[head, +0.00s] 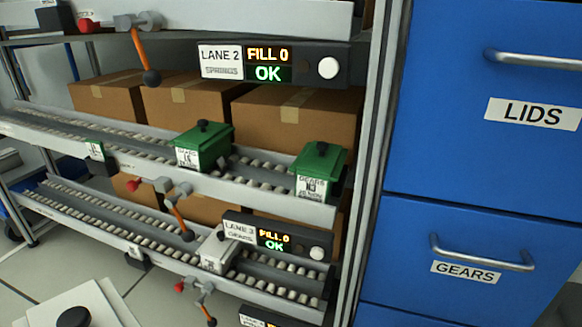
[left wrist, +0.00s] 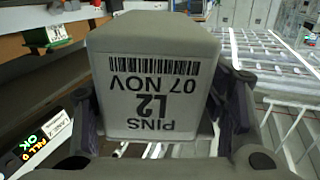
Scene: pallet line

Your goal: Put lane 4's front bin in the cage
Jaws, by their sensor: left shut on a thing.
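My left gripper (left wrist: 163,112) is shut on a grey bin (left wrist: 150,70), with one dark finger on each side of it. The bin's label faces the wrist camera upside down and reads PINS, L2, 07 NOV. White wire mesh (left wrist: 268,52), which looks like the cage, lies behind and to the right of the bin in the left wrist view. White bars (left wrist: 292,125) stand at its near side. The bin hides what is directly behind it. In the head view neither gripper can be made out. The lowest lane sign (head: 262,319) is cut off at the bottom edge.
The rack carries sloped roller lanes (head: 70,207). Two green GEARS bins (head: 203,147) (head: 319,170) sit on one lane and a pale grey bin (head: 216,250) on the lane below. Orange levers (head: 141,50) stick out in front. Blue drawers (head: 480,160) stand right of the rack.

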